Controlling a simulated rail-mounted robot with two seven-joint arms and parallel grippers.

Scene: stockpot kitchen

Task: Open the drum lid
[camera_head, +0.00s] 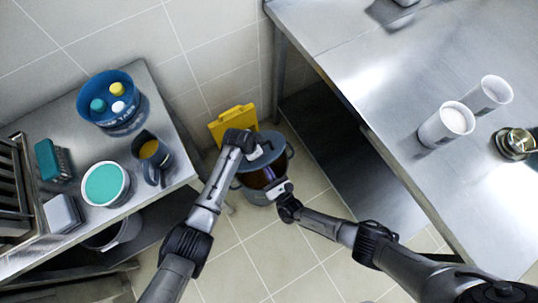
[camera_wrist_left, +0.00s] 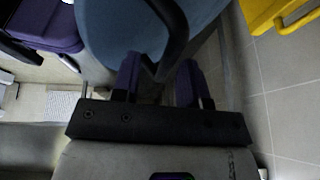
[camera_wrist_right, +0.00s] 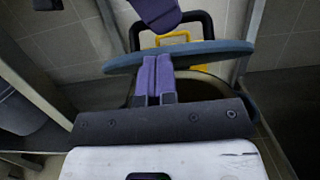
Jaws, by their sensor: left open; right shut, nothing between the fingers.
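The grey drum (camera_head: 252,193) stands on the floor between the two tables. Its blue-grey lid (camera_head: 268,145) is tilted up at the far side, and the dark inside shows in front of it. In the left wrist view the lid (camera_wrist_left: 110,35) and its black handle (camera_wrist_left: 178,25) are close. My left gripper (camera_wrist_left: 158,75) is open, with its fingers at the handle; I cannot tell whether they touch it. My right gripper (camera_wrist_right: 155,62) is shut and empty at the lid's edge (camera_wrist_right: 205,50), by the drum's opening (camera_wrist_right: 208,88). Contact there is unclear.
A yellow object (camera_head: 233,122) stands behind the drum by the wall. The left table holds a blue tub (camera_head: 110,98), a jug (camera_head: 152,155) and a teal-filled bowl (camera_head: 104,184). The right steel table (camera_head: 380,85) holds white cups (camera_head: 446,124). Tiled floor is free in front.

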